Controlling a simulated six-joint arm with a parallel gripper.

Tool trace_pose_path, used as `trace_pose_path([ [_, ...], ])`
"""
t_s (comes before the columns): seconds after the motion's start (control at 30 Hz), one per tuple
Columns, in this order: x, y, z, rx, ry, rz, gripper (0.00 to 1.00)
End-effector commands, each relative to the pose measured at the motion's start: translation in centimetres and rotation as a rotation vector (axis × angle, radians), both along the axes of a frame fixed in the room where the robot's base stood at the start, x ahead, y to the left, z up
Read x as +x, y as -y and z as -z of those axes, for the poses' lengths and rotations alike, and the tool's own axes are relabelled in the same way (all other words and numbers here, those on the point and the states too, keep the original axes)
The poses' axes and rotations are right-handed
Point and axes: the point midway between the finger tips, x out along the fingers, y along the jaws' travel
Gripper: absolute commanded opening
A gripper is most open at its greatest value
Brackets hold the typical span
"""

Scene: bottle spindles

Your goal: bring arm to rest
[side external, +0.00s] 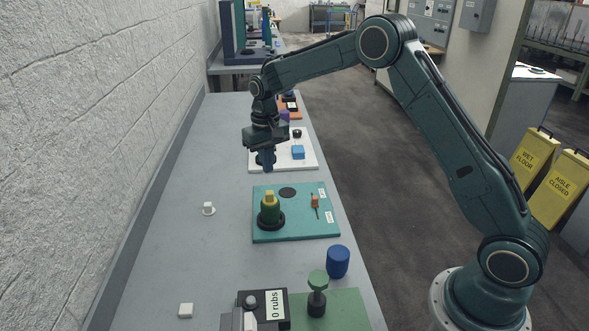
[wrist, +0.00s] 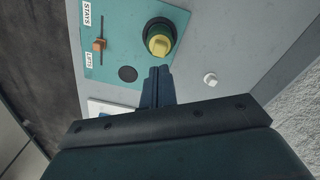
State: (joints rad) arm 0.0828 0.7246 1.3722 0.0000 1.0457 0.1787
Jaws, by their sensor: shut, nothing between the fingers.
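My gripper (side external: 266,165) hangs from my raised arm with its fingers pointing down, over the near part of a white board (side external: 308,163). In the wrist view my gripper (wrist: 160,72) has its two dark fingers together with nothing between them. A green bottle-like piece with a yellow top (side external: 269,212) stands upright in a dark round base on a teal board (side external: 290,236). It also shows beyond my fingertips in the wrist view, its yellow top (wrist: 159,45) apart from them. The teal board also bears a dark round spot (side external: 287,192) and an orange lever (side external: 315,201).
A blue block (side external: 298,152) sits on the white board. A blue cylinder (side external: 338,261), a green-topped knob (side external: 317,290) and a "0 rubs" sign (side external: 275,304) stand nearer the camera. A white knob (side external: 208,208) is at left. A wall (side external: 95,110) borders the table.

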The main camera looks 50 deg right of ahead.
Motion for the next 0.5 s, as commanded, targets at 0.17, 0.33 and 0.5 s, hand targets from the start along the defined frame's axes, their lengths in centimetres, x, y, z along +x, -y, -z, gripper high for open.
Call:
trace_pose_path([
  [0.17, 0.01, 0.00, -0.10, 0.000, 0.000, 0.000, 0.00],
  [0.33, 0.00, 0.00, -0.14, 0.000, 0.001, 0.000, 0.00],
  [0.5, -0.34, -0.11, -1.02, -0.001, 0.011, -0.004, 0.00],
])
